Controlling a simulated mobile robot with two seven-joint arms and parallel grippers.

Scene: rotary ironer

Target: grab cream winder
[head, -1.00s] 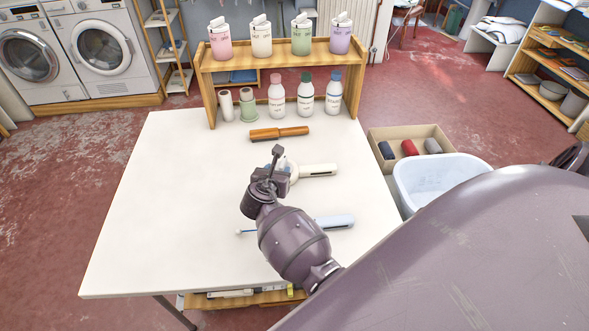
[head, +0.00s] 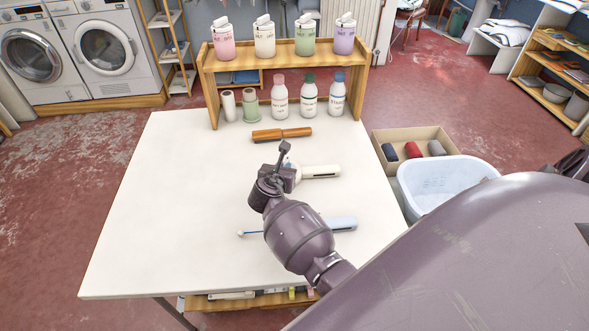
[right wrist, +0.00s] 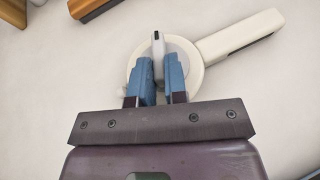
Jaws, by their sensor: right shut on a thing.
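The cream winder (head: 320,172) lies on the white table, its handle pointing right. In the right wrist view it shows as a round cream disc with a long handle (right wrist: 238,38) and a dark slot along it. My right gripper (head: 282,158) is over the winder's round end and hides part of it in the head view. In the right wrist view its blue fingers (right wrist: 158,72) are closed around a narrow upright piece at the middle of the disc. My left gripper is not in view.
An orange-brown roller (head: 282,134) lies beyond. A wooden shelf (head: 290,62) with bottles stands at the back. A box (head: 438,134) and a pale tub (head: 440,182) are at right. The table's left side is clear.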

